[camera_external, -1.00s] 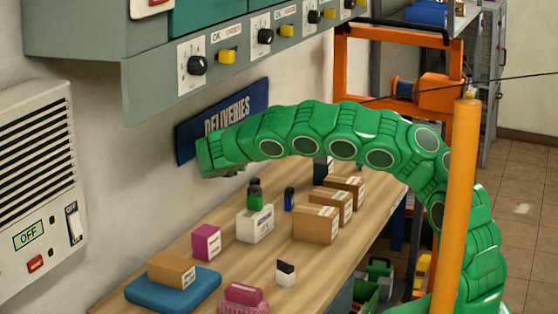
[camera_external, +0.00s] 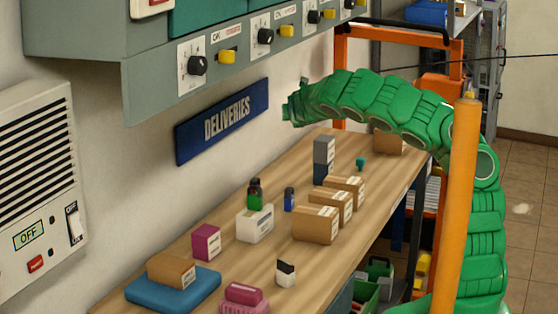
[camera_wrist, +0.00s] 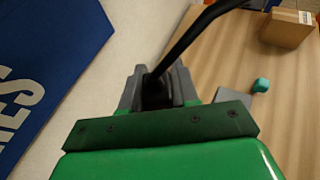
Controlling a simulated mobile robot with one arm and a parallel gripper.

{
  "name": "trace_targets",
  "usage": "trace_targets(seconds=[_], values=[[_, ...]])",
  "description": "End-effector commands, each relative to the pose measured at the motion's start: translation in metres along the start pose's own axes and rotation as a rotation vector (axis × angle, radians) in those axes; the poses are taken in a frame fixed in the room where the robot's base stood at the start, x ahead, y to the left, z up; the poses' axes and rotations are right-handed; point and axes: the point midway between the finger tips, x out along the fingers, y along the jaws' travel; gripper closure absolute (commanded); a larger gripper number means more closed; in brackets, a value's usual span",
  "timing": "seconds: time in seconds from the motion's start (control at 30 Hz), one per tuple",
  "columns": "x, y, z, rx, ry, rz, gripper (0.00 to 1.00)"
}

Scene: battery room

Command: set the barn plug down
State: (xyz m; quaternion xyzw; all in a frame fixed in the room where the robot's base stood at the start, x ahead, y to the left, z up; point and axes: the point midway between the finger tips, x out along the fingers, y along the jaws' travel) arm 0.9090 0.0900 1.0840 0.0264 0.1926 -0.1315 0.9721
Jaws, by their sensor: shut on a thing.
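My gripper (camera_wrist: 155,88) is shut on a black piece, which I take to be the barn plug (camera_wrist: 156,91). Most of the plug is hidden between the grey jaws. A thick black cord (camera_wrist: 195,38) runs from it up and to the right. In the external view my gripper (camera_external: 288,112) is at the left end of the green arm, above the back of the wooden bench (camera_external: 300,262) and right of the sign. The plug itself cannot be made out there. A thin black cable (camera_external: 510,58) crosses at upper right.
The blue DELIVERIES sign (camera_external: 222,121) is on the wall; it also shows in the wrist view (camera_wrist: 45,60). A tall grey block (camera_external: 324,150), a teal piece (camera_external: 361,163) and cardboard boxes (camera_external: 314,224) stand on the bench. An orange post (camera_external: 460,200) stands in front.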

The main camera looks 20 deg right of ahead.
Motion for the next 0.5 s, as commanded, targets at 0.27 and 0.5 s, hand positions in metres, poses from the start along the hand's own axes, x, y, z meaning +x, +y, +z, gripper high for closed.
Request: trace_targets(seconds=[0.27, 0.5], values=[[0.005, -0.071, 0.031, -0.038, -0.001, 0.089, 1.0], [-0.004, -0.126, 0.052, -0.073, 0.001, 0.182, 1.0]])
